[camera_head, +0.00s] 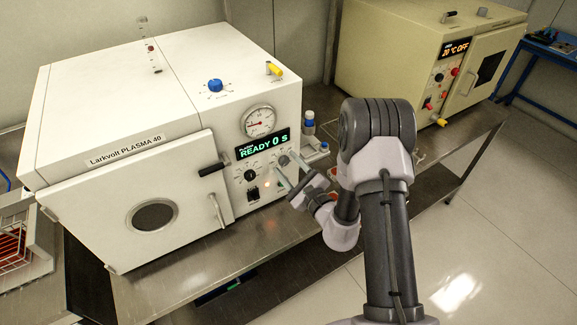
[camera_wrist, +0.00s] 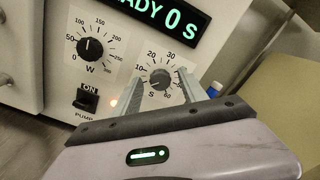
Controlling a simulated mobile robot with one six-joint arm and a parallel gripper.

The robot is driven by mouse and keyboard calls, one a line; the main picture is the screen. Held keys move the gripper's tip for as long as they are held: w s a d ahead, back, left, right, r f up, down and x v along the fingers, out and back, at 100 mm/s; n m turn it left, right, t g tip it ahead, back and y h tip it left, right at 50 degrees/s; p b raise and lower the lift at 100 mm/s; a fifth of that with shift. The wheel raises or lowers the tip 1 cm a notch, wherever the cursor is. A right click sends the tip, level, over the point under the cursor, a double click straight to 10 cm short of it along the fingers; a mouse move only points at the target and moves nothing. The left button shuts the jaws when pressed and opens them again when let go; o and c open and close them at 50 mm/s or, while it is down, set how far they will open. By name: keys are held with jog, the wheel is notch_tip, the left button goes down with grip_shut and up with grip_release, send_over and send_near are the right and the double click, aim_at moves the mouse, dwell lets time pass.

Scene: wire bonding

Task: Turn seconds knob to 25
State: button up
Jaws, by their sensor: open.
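The seconds knob (camera_wrist: 160,79) is a small dark round knob on a white dial marked S, with numbers including 10, 20, 30 and 60. Its pointer seems to face lower left, near the low end of the scale. The display (camera_wrist: 160,22) above reads "READY 0 S"; it also shows in the head view (camera_head: 262,145). My gripper (camera_wrist: 156,84) is open, one finger at each side of the knob, with gaps visible between fingers and knob. In the head view my gripper (camera_head: 287,172) reaches the right part of the plasma unit's front panel (camera_head: 240,185).
The watt knob (camera_wrist: 90,48) sits left of the seconds dial, with the pump switch (camera_wrist: 86,98) below it. A door handle (camera_head: 214,170) sticks out on the left. Small bottles (camera_head: 309,122) stand right of the unit. A beige oven (camera_head: 410,60) stands farther right.

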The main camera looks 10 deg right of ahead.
grip_shut()
jog(key=shift+m, duration=0.4)
jog(key=m+p, duration=0.1)
jog(key=m, duration=0.4)
jog(key=shift+m+p, duration=0.3)
jog(key=shift+p, duration=0.05)
jog(key=m+p, duration=0.2)
jog(key=m, duration=0.3)
jog(key=shift+d, duration=0.1)
jog(key=m+p, duration=0.2)
jog(key=m, duration=0.3)
jog(key=shift+d+m, duration=0.1)
jog(key=shift+m, duration=0.3)
jog(key=shift+f+m+p, duration=0.1)
jog(key=shift+m+p, duration=0.65)
jog(key=shift+m, duration=1.85)
